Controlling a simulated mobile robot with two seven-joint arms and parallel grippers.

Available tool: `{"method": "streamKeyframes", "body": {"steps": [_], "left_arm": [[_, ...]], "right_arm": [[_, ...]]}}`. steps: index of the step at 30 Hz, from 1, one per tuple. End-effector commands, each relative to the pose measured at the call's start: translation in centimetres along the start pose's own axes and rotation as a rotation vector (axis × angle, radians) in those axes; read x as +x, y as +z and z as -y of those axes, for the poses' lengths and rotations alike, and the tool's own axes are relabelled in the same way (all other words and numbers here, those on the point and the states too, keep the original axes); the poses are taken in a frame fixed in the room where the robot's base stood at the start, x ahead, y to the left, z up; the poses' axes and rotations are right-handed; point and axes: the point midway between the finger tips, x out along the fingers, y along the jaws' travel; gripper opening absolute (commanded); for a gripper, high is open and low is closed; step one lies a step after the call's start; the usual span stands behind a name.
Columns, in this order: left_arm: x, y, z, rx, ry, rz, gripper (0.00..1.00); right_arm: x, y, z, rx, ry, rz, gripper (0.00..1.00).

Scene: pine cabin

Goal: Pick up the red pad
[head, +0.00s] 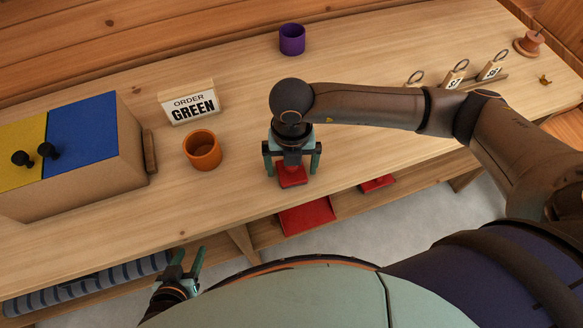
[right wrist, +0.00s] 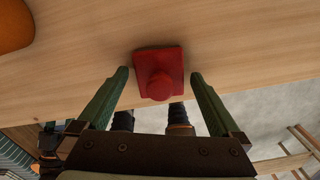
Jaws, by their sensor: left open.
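The red pad (head: 292,179), a square block with a round knob on top, sits on the wooden table near its front edge. It also shows in the right wrist view (right wrist: 158,84). My right gripper (head: 291,165) is above the pad, pointing down. In the right wrist view its two green fingers are apart, one to each side of the pad, with gaps between. My left gripper (head: 190,262) is open and empty, low in front of the table.
An orange cup (head: 203,152), a sign reading ORDER GREEN (head: 190,104), a box with yellow and blue lids (head: 128,143) and a purple cup (head: 292,40) stand on the table (head: 235,200). Flat red things (head: 307,217) lie on the shelf below. Tags (head: 454,76) stand at right.

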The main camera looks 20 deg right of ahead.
Motion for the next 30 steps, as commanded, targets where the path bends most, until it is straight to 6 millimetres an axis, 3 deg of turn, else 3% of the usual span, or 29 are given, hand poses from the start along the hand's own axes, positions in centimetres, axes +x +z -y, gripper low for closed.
{"method": "streamKeyframes", "body": {"steps": [2,20,30], "left_arm": [[0.01,-0.01,0.00,0.000,0.000,0.000,0.50],[0.01,-0.09,0.00,0.001,0.000,-0.002,0.50],[0.12,-0.01,0.02,0.001,0.000,-0.003,0.50]], "right_arm": [[-0.04,0.01,-0.01,0.000,0.000,0.000,0.92],[-0.09,0.03,0.00,0.001,0.000,0.000,0.25],[-0.43,0.08,-0.03,0.001,0.001,0.002,0.24]]}}
